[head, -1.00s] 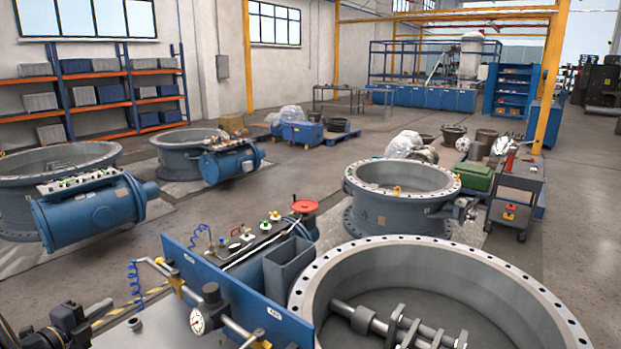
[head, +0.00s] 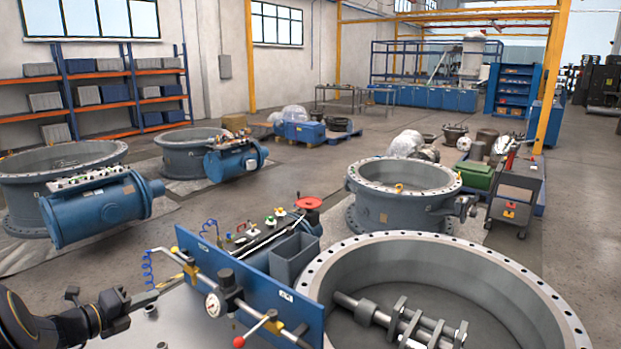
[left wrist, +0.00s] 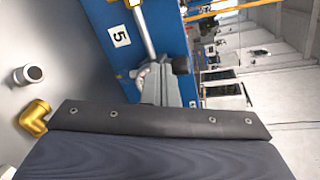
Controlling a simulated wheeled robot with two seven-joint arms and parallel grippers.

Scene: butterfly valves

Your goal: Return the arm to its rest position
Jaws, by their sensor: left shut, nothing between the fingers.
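My left gripper (head: 147,298) comes in from the lower left of the head view, black, with thin fingers shut and nothing between them. It is above the grey worktop (head: 185,322), left of the blue panel (head: 245,280) with the pipe and the dial gauge (head: 213,305). In the left wrist view a dark gripper part (left wrist: 160,122) crosses the lower middle, with the blue panel (left wrist: 150,40) marked 5 beyond it. My right gripper is in neither view.
A red-knobbed lever (head: 258,328) is at the panel's front. A large flanged valve ring (head: 330,262) stands to the right. On the worktop in the wrist view are a brass elbow (left wrist: 34,117) and a grey fitting (left wrist: 28,75). Open floor (head: 290,180) lies behind.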

